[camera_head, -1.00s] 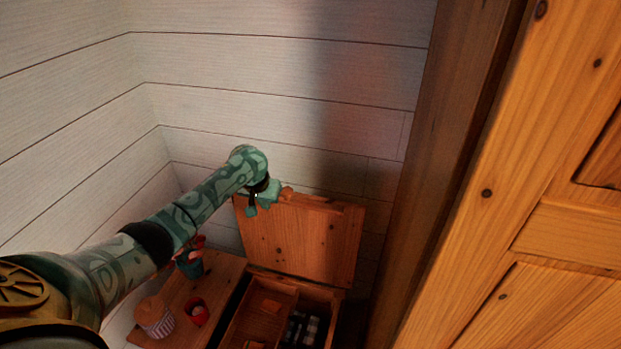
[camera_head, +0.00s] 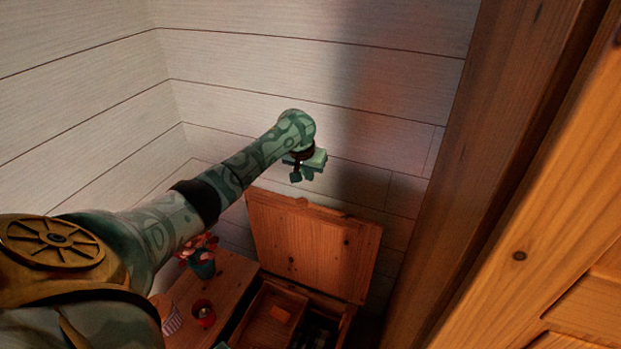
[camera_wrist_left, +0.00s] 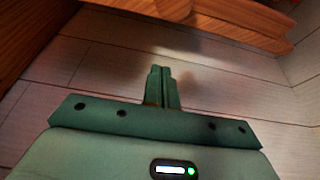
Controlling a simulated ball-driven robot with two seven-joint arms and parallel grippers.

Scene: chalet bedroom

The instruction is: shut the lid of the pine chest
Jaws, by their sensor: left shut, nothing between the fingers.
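The pine chest (camera_head: 346,326) stands low at the bottom of the head view with its lid (camera_head: 312,243) raised, leaning back near the wall. Its inside shows a wooden compartment and some dark items. My left gripper (camera_head: 302,176) is above the lid's upper edge, apart from it, with its fingers shut and empty. In the left wrist view the shut fingers (camera_wrist_left: 160,75) point toward the white plank wall, and a wooden edge (camera_wrist_left: 215,18), likely the lid, crosses the top. My right gripper is not in view.
A small wooden table (camera_head: 222,284) left of the chest holds a potted flower (camera_head: 203,262), a red cup (camera_head: 204,315) and a striped jar (camera_head: 171,318). A tall wooden post and panel (camera_head: 540,220) close off the right side. White plank walls (camera_head: 250,60) stand behind.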

